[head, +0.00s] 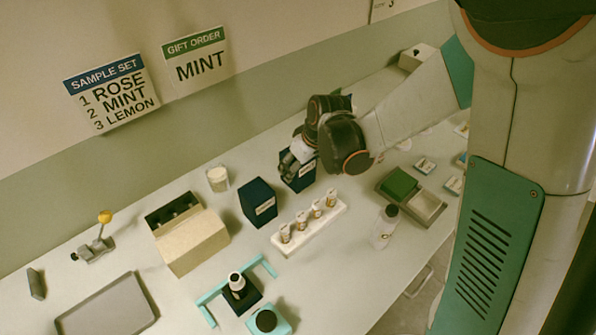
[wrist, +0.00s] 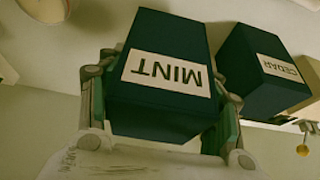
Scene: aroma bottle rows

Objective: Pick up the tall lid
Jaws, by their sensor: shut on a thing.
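A tall, dark blue, box-shaped lid with a white MINT label (wrist: 166,75) fills the middle of the wrist view. In the head view this MINT lid (head: 299,181) shows partly below my gripper (head: 297,163), which covers its upper part. My gripper is shut on it, one finger on each side. I cannot tell whether its base touches the table. A second dark blue lid, labelled CEDAR (head: 258,203), stands to its left in the head view. It also shows to the right in the wrist view (wrist: 262,70), close beside the held lid.
A white rack of small bottles (head: 310,228) stands just in front. An open beige box (head: 190,240), a candle (head: 217,178), a green-topped tray (head: 411,194), a clear bottle (head: 384,228) and a grey tray (head: 108,307) stand around. Signs hang on the wall behind.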

